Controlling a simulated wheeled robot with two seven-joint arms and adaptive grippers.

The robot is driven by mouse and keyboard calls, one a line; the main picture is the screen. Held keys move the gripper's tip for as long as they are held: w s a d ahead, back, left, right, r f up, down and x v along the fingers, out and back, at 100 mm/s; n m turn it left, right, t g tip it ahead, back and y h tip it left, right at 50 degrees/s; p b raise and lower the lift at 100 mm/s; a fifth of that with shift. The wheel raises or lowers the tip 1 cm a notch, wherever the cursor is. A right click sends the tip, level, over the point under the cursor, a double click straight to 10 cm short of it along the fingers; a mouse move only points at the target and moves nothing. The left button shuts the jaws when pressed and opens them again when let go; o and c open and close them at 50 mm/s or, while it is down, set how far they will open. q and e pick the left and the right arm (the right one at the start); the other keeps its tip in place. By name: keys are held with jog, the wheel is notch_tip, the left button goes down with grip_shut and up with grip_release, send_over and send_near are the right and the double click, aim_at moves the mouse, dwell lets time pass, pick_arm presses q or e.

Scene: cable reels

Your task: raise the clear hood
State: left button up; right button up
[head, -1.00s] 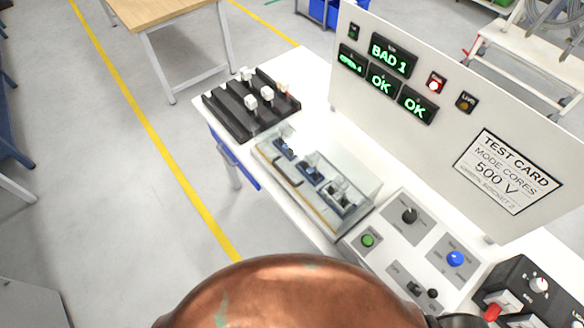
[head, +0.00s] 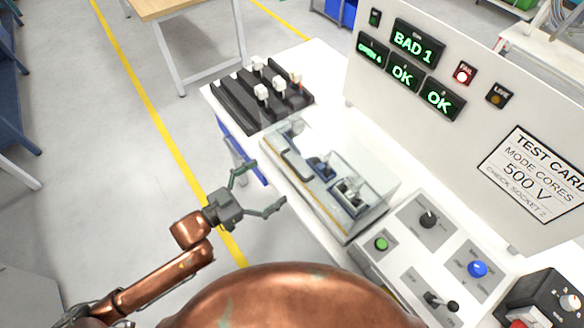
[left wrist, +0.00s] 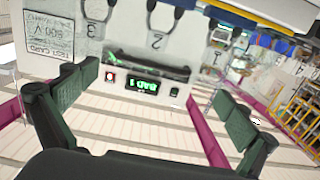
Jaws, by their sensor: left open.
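The clear hood (head: 362,172) is a see-through box over the sockets on the white bench, with a dark handle bar (head: 297,165) along its front left part. It appears lowered over several dark blue sockets (head: 321,167). My left gripper (head: 262,189) is open and empty, to the left of the hood and apart from it, over the floor by the bench's front edge. In the left wrist view its two dark fingers (left wrist: 150,105) are spread wide with nothing between them. My right gripper is not in view.
A black rack with white connectors (head: 262,95) stands beyond the hood. A panel with green displays (head: 402,77) and a test card (head: 535,172) rises behind.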

aim_at(291, 168)
pick_arm(q)
jog(key=x, duration=0.7)
jog(key=shift+s+d+r, duration=0.1)
jog(key=shift+d+r, duration=0.3)
jog(key=shift+d, duration=0.15)
jog(key=shift+c, duration=0.4)
jog(key=c, duration=1.6)
